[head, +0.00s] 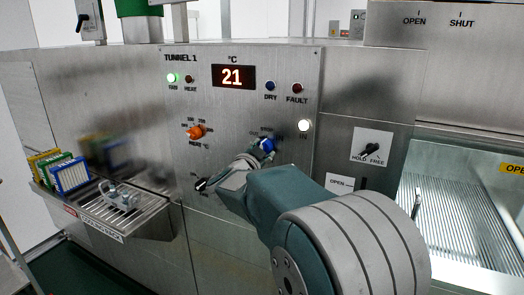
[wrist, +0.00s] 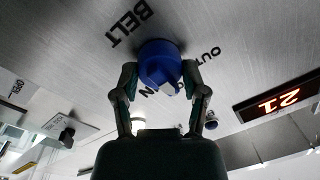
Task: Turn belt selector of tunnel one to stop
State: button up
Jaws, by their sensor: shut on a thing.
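The belt selector is a blue knob (wrist: 159,66) with a white pointer mark, set in the metal panel (head: 240,120) marked TUNNEL 1. In the wrist view the labels BELT, OUT and IN show around it. My gripper (wrist: 160,82) has its two fingers on either side of the knob, shut on it. In the head view the blue knob (head: 268,145) shows just past my gripper (head: 262,150), which partly covers it and its labels.
An orange heat knob (head: 195,132) and a black knob (head: 202,184) are left of my gripper. The display (head: 233,76) reads 21. A HOLD/FREE switch (head: 371,149) is to the right. A wire shelf (head: 125,208) with coloured boxes stands at left.

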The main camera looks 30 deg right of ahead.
jog(key=o, duration=1.2)
jog(key=shift+c, duration=0.2)
jog(key=v, duration=1.2)
jog(key=shift+w, duration=0.15)
